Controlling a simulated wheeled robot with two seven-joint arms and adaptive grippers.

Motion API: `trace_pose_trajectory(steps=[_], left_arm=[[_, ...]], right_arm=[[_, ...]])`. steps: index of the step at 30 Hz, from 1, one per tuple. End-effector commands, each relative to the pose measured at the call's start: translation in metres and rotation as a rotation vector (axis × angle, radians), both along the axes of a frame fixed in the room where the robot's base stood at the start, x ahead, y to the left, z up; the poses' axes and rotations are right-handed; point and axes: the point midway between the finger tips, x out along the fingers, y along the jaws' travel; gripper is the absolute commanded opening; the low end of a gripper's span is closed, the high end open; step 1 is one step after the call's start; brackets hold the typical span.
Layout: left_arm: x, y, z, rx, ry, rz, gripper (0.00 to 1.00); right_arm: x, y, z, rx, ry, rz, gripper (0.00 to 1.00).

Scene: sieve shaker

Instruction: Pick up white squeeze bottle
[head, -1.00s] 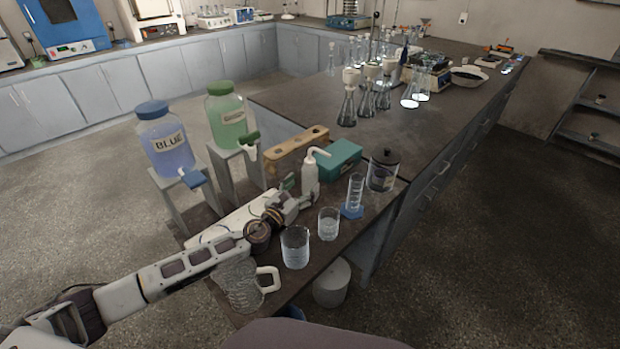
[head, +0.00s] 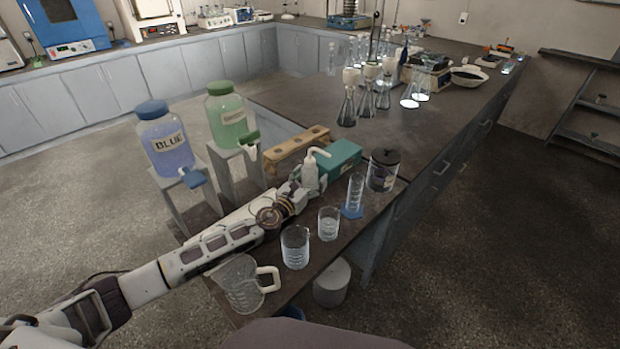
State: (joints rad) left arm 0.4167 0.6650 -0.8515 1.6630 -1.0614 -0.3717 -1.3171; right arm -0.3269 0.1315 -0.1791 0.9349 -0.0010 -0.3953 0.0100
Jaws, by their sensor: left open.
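The white squeeze bottle (head: 311,173) stands upright on the near bench, its bent spout pointing right. My left gripper (head: 303,182) is at the bottle's lower left side, open, with its fingers close to the bottle body. The gripper partly hides the bottle's lower part, and I cannot tell whether the fingers touch it. My right gripper is not in the head view.
A teal box (head: 340,158) and a wooden rack (head: 297,149) stand behind the bottle. A graduated cylinder (head: 355,193), a dark-lidded jar (head: 383,170), two beakers (head: 295,247) (head: 328,223) and a glass jug (head: 243,283) stand around my left arm. Blue (head: 166,143) and green (head: 232,118) jars stand left.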

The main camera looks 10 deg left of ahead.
Motion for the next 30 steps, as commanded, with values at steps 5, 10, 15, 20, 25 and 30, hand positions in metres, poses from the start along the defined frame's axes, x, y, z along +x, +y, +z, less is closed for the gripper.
trace_pose_trajectory(steps=[5,10,15,20,25,30], left_arm=[[-0.0002,0.0002,-0.0001,0.000,0.000,0.000,0.69],[-0.0002,0.0002,-0.0001,0.000,0.000,0.000,0.53],[-0.0002,0.0002,-0.0002,0.000,0.000,0.000,0.42],[0.0001,0.0002,0.0008,0.000,-0.001,0.000,0.42],[0.0001,0.0002,0.0014,0.000,-0.001,0.000,0.42],[0.0002,0.0002,0.0070,-0.001,-0.002,0.001,0.42]], right_arm=[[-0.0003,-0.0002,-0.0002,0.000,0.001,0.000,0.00],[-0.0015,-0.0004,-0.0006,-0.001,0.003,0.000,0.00],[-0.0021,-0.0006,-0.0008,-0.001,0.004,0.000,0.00],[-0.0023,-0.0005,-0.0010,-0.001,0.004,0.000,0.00],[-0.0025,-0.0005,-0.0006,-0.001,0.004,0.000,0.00],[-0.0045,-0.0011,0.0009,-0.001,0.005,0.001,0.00]])
